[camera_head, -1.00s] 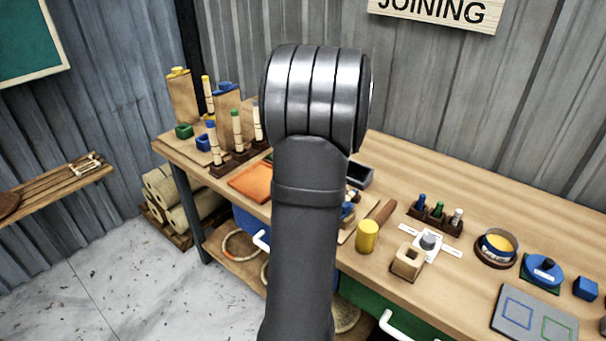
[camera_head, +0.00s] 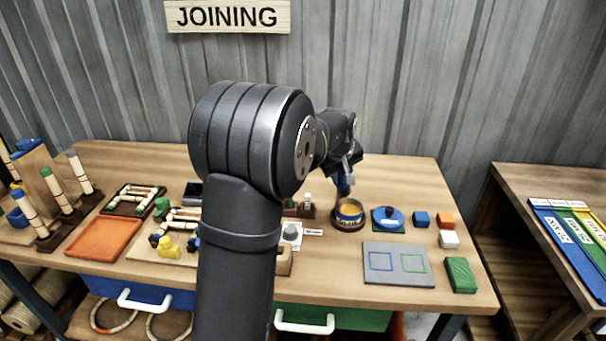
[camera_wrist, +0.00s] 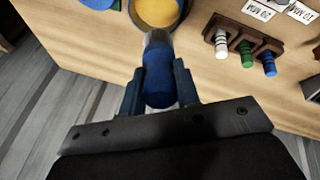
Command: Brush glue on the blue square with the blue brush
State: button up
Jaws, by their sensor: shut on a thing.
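My gripper (camera_wrist: 158,84) is shut on the blue brush (camera_wrist: 157,90), whose pale tip points at the glue pot. The pot, with yellow glue and a blue-and-brown rim, shows in the wrist view (camera_wrist: 127,8) and in the head view (camera_head: 348,225). The tip is at or just over the pot's near rim; I cannot tell whether it touches the glue. In the head view my gripper (camera_head: 344,181) is above the pot. The blue square (camera_head: 381,262) is an outline on the left of a grey board, to the right of and nearer than the pot.
A blue round lid (camera_head: 388,218) lies right of the pot, with blue (camera_head: 421,219), orange and white blocks beyond. A green block (camera_head: 460,275) lies beside the board. A rack (camera_wrist: 244,45) with white, green and blue-topped items stands near the pot.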

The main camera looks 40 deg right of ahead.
aim_at(348, 194)
jog(key=shift+s+d, duration=0.7)
jog(key=shift+s, duration=0.15)
jog(key=shift+f, duration=2.95)
jog(key=shift+f, duration=0.7)
jog(key=shift+r, duration=3.6)
